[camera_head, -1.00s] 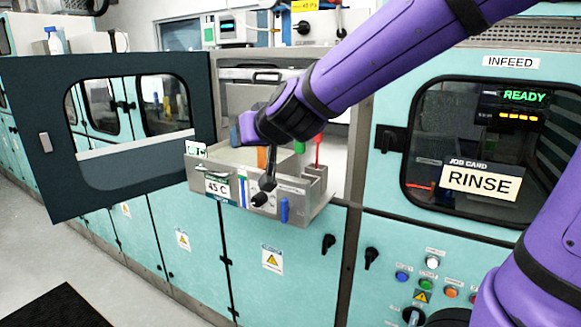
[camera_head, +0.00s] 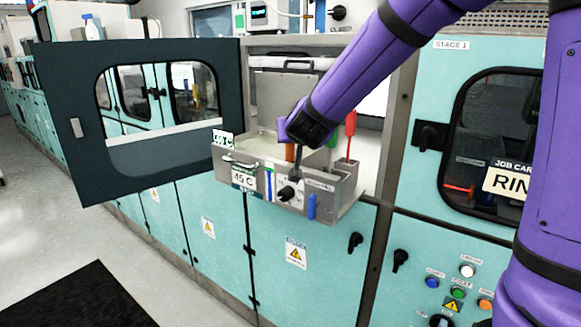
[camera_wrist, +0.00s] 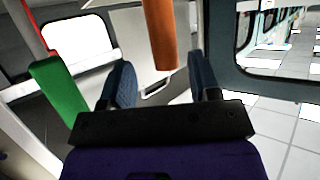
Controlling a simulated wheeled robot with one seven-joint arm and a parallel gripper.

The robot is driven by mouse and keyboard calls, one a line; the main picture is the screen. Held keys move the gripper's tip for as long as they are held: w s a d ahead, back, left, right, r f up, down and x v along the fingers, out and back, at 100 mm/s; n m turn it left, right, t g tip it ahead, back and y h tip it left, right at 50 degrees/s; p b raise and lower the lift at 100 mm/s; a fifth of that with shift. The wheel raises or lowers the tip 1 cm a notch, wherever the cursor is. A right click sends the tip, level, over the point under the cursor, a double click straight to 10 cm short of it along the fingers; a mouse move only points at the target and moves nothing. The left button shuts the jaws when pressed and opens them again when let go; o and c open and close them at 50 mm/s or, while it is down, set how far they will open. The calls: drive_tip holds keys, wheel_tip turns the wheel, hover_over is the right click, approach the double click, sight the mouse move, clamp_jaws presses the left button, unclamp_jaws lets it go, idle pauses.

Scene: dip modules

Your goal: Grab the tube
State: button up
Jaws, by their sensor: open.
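An orange tube-like piece (camera_wrist: 160,35) hangs into the top middle of the wrist view. My gripper (camera_wrist: 160,62) is open, and its two dark blue fingers stand to either side of the tube's lower end. I cannot tell whether the tube is fully between them or just beyond, and no contact shows. In the head view the orange piece (camera_head: 289,152) stands upright at the bath unit (camera_head: 262,188), just below my wrist.
A green block (camera_wrist: 58,93) is left of my gripper. A red upright piece (camera_head: 350,125) stands at the bath's right. A blue piece (camera_head: 312,206) and a black-knobbed lever (camera_head: 286,193) are on its front. The dark open door (camera_head: 70,160) stands to the left.

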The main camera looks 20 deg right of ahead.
drive_tip(key=shift+a+x, duration=0.2)
drive_tip(key=shift+x, duration=1.05)
drive_tip(key=shift+a+x, duration=0.15)
drive_tip(key=shift+x, duration=1.1)
drive_tip(key=shift+f, duration=0.1)
clamp_jaws()
